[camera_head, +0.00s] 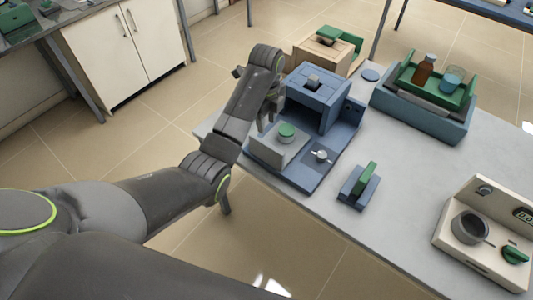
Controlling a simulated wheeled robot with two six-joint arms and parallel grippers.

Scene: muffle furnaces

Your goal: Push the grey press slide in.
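The grey press slide (275,151) sticks out at the front of a blue press unit (319,95) on the table. A green round knob or lid (287,131) sits on the slide. My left gripper (267,121) points down at the slide's left rear side, close to the blue housing. Its fingers are small and partly hidden by my dark arm, so I cannot tell whether they are open or touch the slide. My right gripper is not in view.
A small blue stand with a green plate (364,181) is right of the press. A blue bin (424,111) holds a green tray with a bottle and beaker. A beige device with a pot (470,228) stands at lower right. A wooden box (326,52) is behind. The mid-right tabletop is clear.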

